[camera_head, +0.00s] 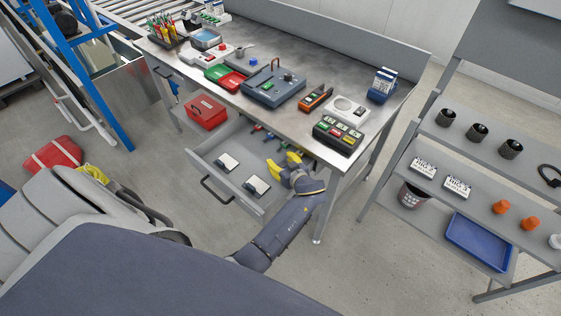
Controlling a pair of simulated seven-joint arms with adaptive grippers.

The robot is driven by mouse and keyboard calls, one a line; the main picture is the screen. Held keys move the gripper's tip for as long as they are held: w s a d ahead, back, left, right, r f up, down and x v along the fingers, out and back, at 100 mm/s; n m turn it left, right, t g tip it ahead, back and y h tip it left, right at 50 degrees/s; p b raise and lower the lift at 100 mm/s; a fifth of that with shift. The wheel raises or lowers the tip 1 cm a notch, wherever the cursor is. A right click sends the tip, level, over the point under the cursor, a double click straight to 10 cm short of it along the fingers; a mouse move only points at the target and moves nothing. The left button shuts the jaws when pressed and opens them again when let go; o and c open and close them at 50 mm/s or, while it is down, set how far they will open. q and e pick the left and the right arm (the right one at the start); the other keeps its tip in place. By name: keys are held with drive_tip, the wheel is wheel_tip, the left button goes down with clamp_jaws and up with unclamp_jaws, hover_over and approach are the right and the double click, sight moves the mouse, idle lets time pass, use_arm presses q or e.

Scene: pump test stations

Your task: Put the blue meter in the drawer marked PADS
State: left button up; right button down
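An open grey drawer (196,158) sticks out under the bench; I cannot read a label on it. Inside lie two white pads with dark parts, a near one (256,186) and a far one (228,162), and several coloured-handled tools at the back. My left gripper (283,164) is over the drawer's right side, its yellow fingers apart with nothing seen between them. I cannot surely pick out the blue meter. On the bench stand a blue-grey unit with a handle (273,89), a blue block with white cards (382,86) and an orange-and-dark handheld device (315,99). My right gripper is not seen.
The metal bench top (322,66) also holds a box with coloured keys (338,136) and a white unit (346,110). A red box (206,112) sits on the shelf below. A shelf rack (478,150) stands at right; floor between is clear.

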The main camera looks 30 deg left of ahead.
use_arm(q)
drive_tip(key=shift+o, duration=1.1)
drive_tip(key=shift+s+f, duration=0.4)
drive_tip(key=shift+f, duration=0.2)
drive_tip(key=shift+r, duration=0.2)
drive_tip(key=shift+s+d+r, duration=0.35)
drive_tip(key=shift+d+r, duration=0.25)
drive_tip(key=shift+d, duration=0.15)
drive_tip(key=shift+s+d+r, duration=0.4)
drive_tip(key=shift+d+r, duration=0.15)
drive_tip(key=shift+d, duration=0.2)
drive_tip(key=shift+s+d+r, duration=0.35)
drive_tip(key=shift+d+r, duration=0.25)
drive_tip(key=shift+d, duration=0.15)
